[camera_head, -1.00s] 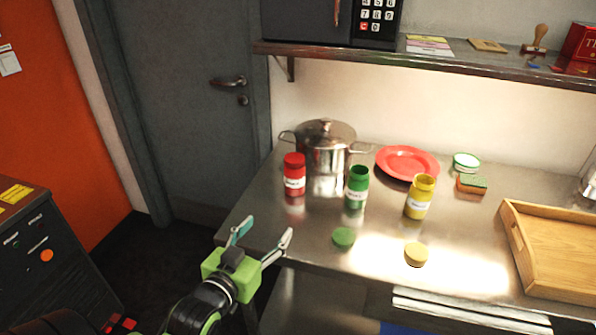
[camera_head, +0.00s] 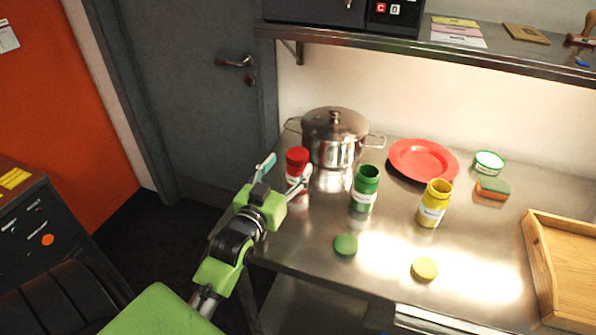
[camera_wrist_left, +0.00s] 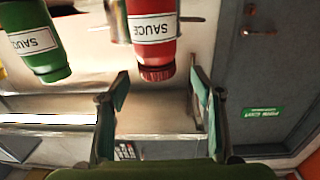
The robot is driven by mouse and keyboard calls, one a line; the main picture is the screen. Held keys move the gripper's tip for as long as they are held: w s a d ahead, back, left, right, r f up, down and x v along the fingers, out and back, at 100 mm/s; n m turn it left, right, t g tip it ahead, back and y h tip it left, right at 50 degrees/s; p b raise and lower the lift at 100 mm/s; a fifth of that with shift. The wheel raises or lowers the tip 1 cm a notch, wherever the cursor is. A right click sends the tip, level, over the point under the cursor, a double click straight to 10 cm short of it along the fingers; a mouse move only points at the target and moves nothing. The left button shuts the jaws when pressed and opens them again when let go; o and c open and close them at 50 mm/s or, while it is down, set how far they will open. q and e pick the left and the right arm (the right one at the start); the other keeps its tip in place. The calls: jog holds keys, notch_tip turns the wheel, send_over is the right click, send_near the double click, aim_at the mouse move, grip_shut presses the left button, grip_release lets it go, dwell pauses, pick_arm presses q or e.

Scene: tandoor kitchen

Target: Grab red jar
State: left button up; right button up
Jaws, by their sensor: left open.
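The red jar (camera_head: 297,158) has a red lid and a white label. It stands upright on the steel table, in front of the pot's left side. My left gripper (camera_head: 284,172) is open at the jar, with one finger to its left and the other in front of its lower right part. In the left wrist view the red jar (camera_wrist_left: 153,35) appears upside down, between and just beyond the open fingertips (camera_wrist_left: 160,82). Its label reads "SAUCE". I cannot tell whether a finger touches it. My right gripper is not in view.
A steel pot (camera_head: 334,135) stands behind the jar. An open green jar (camera_head: 364,190) and an open yellow jar (camera_head: 434,204) stand to the right, their lids (camera_head: 345,245) (camera_head: 425,268) in front. A shelf hangs above.

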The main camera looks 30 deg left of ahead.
pick_arm(q)
jog(key=shift+w+a+r+p, duration=0.15)
jog(key=shift+w+p, duration=0.2)
jog(key=shift+w, duration=0.6)
jog(key=w+p, duration=0.1)
jog(key=w, duration=0.2)
jog(key=shift+w+a, duration=0.1)
jog(key=shift+w, duration=0.1)
jog(key=shift+w+f, duration=0.2)
jog(key=shift+w, duration=0.05)
grip_shut()
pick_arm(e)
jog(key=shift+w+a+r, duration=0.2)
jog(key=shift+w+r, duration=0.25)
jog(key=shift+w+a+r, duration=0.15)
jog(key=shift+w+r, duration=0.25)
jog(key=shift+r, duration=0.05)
